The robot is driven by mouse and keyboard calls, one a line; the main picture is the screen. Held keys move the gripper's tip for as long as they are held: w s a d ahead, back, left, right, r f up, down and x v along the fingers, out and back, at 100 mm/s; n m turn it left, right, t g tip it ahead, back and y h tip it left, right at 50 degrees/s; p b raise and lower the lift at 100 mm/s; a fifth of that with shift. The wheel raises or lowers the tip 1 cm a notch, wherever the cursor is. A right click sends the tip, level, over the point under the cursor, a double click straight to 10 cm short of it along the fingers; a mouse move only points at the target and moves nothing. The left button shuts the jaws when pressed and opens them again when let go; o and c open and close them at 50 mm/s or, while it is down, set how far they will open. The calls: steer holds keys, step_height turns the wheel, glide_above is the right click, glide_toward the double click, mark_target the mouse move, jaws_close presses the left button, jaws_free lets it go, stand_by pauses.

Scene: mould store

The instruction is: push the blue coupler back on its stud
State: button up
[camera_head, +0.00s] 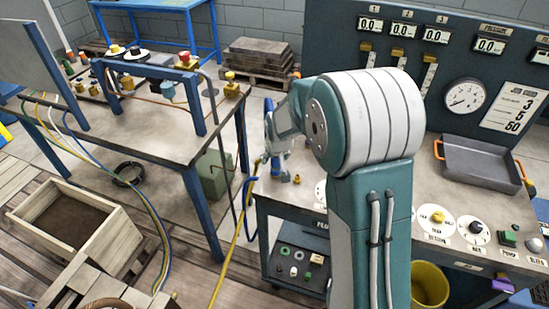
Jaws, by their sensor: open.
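My gripper (273,140) is open over the left end of the bench, mostly edge-on and partly covered by my own arm. A small blue piece, seemingly the blue coupler (276,167), shows just below the gripper. I cannot tell whether it touches the fingers or how it sits on its stud. A blue hose (247,190) bends over the bench's left edge close by. A small brass fitting (297,179) stands on the bench top just right of the blue piece; I cannot tell whether it is the stud.
A yellow hose (237,235) runs down past the bench's left edge. A gauge panel (465,60) stands behind the bench, with a grey tray (478,165) at right. A blue-legged table (165,125) stands left, a wooden crate (75,220) below it.

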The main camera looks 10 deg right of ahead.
steer(key=v, duration=1.2)
steer(key=shift+a, duration=0.1)
